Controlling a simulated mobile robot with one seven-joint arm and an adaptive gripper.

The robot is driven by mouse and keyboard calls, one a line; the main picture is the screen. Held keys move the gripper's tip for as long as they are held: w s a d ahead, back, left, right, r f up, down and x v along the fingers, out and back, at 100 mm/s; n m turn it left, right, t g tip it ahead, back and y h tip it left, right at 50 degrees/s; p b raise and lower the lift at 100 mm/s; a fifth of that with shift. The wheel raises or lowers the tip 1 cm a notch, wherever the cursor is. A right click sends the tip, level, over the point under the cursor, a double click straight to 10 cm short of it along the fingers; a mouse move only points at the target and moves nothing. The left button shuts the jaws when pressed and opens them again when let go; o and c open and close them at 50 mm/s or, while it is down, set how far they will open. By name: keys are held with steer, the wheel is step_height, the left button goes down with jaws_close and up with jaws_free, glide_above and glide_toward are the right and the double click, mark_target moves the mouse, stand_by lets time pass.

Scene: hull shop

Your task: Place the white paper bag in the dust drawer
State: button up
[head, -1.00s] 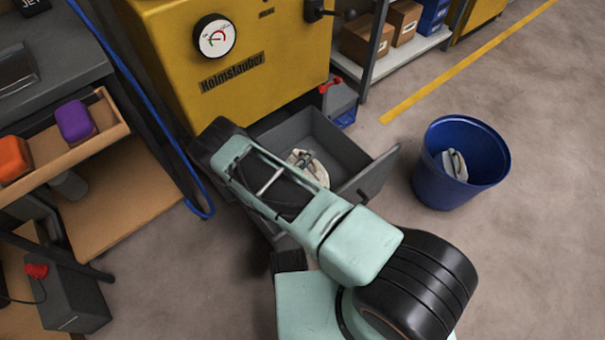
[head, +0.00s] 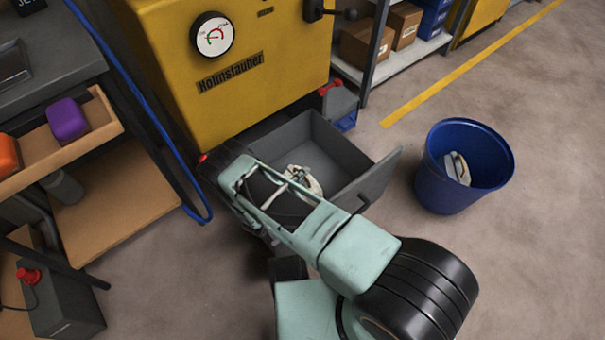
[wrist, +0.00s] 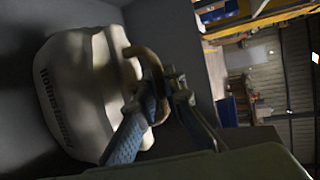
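The white paper bag (head: 306,181) is inside the open grey dust drawer (head: 340,147) under the yellow machine. In the wrist view the bag (wrist: 72,95) shows dark lettering on its side and a tan collar at its end. My gripper (head: 297,173) reaches down into the drawer at the bag. In the wrist view my gripper's fingers (wrist: 160,88), with blue pads, close in on the tan collar and appear shut on it. My arm hides part of the bag and the drawer's near left side. Whether the bag rests on the drawer floor is unclear.
A blue bin (head: 450,188) with a pale, greyish bag (head: 457,168) in it stands right of the drawer. The yellow machine (head: 225,100) rises behind. A workbench (head: 50,65) and a blue hose (head: 135,95) are left. Open floor lies at right.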

steer(key=o, duration=0.3)
steer(key=shift+r, duration=0.1)
steer(key=shift+a+r, duration=0.1)
steer(key=shift+r, duration=0.1)
steer(key=p+v, duration=0.3)
steer(key=v, duration=0.8)
steer(key=shift+s+a+r, duration=0.1)
steer(key=shift+s, duration=0.3)
